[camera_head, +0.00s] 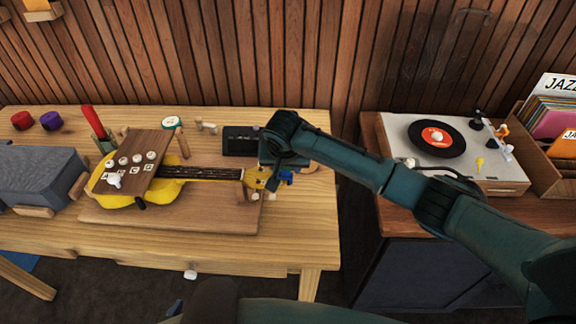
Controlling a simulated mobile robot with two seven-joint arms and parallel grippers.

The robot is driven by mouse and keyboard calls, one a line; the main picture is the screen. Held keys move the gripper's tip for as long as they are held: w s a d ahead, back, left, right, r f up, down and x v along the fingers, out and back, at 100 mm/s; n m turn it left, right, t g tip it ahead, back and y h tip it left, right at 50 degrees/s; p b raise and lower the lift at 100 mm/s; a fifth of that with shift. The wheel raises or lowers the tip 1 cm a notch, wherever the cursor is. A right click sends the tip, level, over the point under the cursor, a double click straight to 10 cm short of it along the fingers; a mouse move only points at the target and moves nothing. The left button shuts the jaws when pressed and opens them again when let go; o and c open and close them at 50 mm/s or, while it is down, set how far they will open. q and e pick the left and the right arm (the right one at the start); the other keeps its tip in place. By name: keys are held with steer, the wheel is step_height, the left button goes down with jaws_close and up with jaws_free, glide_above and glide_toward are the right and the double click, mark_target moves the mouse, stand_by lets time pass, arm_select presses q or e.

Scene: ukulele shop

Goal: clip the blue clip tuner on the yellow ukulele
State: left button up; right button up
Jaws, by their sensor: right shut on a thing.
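The yellow ukulele (112,188) lies on a wooden board on the table. Its dark neck points right and its headstock (256,179) is at the board's right end. My right gripper (277,180) is shut at the headstock, and its arm reaches in from the right. The blue clip tuner (286,176) shows as a small blue patch at the fingers, mostly hidden by them. I cannot tell whether the tuner touches the headstock. My left gripper is not in view.
A grey case (35,175) stands at the left, a black box (240,141) behind the neck. A turntable (440,145) and record crate (545,165) are at the right. The table's front is clear.

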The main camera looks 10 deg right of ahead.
stand_by(0.3)
steer(key=o, duration=1.1)
steer(key=shift+c, duration=0.2)
